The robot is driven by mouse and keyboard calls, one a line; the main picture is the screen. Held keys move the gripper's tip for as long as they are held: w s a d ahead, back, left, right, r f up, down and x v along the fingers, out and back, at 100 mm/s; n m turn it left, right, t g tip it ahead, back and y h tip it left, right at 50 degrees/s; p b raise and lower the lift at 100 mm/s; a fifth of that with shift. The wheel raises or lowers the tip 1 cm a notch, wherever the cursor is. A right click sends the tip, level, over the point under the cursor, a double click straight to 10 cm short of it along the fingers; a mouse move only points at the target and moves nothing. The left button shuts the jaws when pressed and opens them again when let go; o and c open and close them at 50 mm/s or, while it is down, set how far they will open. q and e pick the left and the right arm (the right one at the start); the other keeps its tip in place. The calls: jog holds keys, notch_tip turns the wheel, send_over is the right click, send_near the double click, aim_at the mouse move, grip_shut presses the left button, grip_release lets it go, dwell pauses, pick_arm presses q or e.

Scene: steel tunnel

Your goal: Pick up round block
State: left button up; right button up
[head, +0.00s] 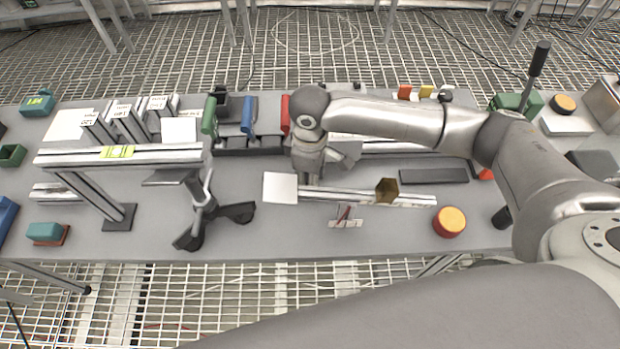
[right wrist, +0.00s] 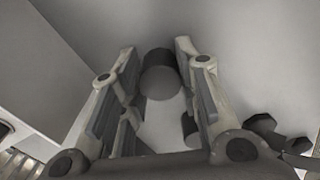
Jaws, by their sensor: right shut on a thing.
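My right arm reaches in from the right in the head view, and its gripper (head: 318,163) is over the middle of the table. In the right wrist view the fingers (right wrist: 158,72) are shut on a dark grey round block (right wrist: 161,76) near the fingertips. The hand hides this block in the head view. A round block with a yellow top and red side (head: 450,221) stands at the table's front edge, apart from the gripper. Another round orange-topped piece (head: 564,103) is at the far right. My left gripper is not in view.
The grey table (head: 130,252) is crowded. A raised metal rail (head: 70,158) and a black-footed stand (head: 201,207) are left of the gripper. A white square plate (head: 280,187) and a low rail (head: 345,195) lie just in front. A dark flat bar (head: 434,176) lies to the right.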

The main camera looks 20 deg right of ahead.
jog(key=shift+c, duration=0.9)
